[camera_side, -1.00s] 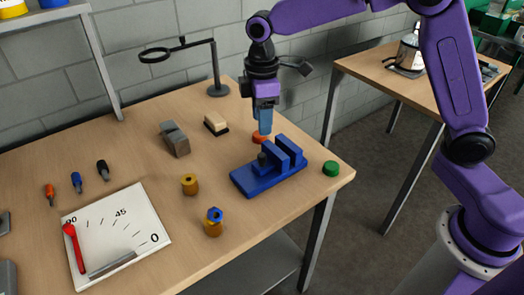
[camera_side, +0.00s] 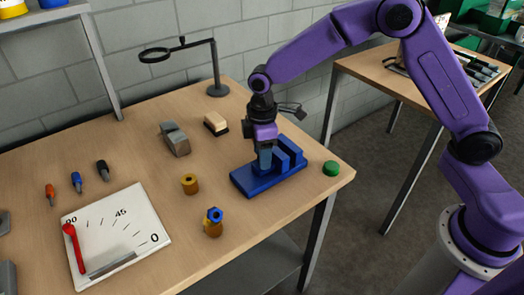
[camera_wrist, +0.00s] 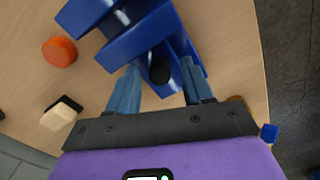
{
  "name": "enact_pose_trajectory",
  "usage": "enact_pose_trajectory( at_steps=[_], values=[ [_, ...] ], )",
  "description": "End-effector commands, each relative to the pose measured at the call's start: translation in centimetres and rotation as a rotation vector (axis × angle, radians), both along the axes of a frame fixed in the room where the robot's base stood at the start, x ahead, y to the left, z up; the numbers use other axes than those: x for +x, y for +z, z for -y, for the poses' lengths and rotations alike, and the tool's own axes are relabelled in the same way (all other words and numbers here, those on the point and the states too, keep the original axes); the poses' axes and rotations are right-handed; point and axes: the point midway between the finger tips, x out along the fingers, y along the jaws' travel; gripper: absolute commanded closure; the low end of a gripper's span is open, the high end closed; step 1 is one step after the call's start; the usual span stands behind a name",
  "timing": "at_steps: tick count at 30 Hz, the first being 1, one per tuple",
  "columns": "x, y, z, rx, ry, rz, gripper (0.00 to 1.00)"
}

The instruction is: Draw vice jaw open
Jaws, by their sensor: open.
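The blue vice (camera_side: 285,175) sits near the right end of the wooden bench, with two upright jaw blocks on a flat base. In the wrist view its blue jaw (camera_wrist: 140,38) fills the top middle. A dark round knob (camera_wrist: 159,73) stands out beside the jaw. My gripper (camera_side: 264,165) is down at the vice, on its left part. In the wrist view my gripper (camera_wrist: 158,78) is open, with one blue-grey finger on each side of the knob. I cannot tell whether either finger touches it. In the side view the gripper hides the knob.
An orange disc (camera_wrist: 60,51) and a brush-like block (camera_side: 215,123) lie behind the vice. A green disc (camera_side: 331,168) lies to its right. A brass cylinder (camera_side: 189,184) and a blue-topped brass piece (camera_side: 214,222) stand to its left, near a dial board (camera_side: 117,237).

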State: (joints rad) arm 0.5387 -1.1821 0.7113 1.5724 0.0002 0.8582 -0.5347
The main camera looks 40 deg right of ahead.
Motion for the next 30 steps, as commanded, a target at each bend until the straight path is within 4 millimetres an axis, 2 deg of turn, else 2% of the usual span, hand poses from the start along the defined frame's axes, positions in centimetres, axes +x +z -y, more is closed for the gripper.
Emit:
enact_pose_trajectory(
  at_steps=[1,5,6,12,23,30],
  values=[
    [0.0,0.0,0.0,0.000,0.000,0.000,0.53],
    [0.0,0.0,0.0,0.000,0.000,0.000,0.95],
    [0.0,0.0,0.0,0.000,0.000,0.000,1.00],
    [0.0,0.0,-0.4,0.000,0.002,0.000,1.00],
    [0.0,0.1,-4.9,0.004,0.007,0.004,1.00],
    [0.0,0.1,-5.8,0.007,0.004,0.005,1.00]
  ],
)
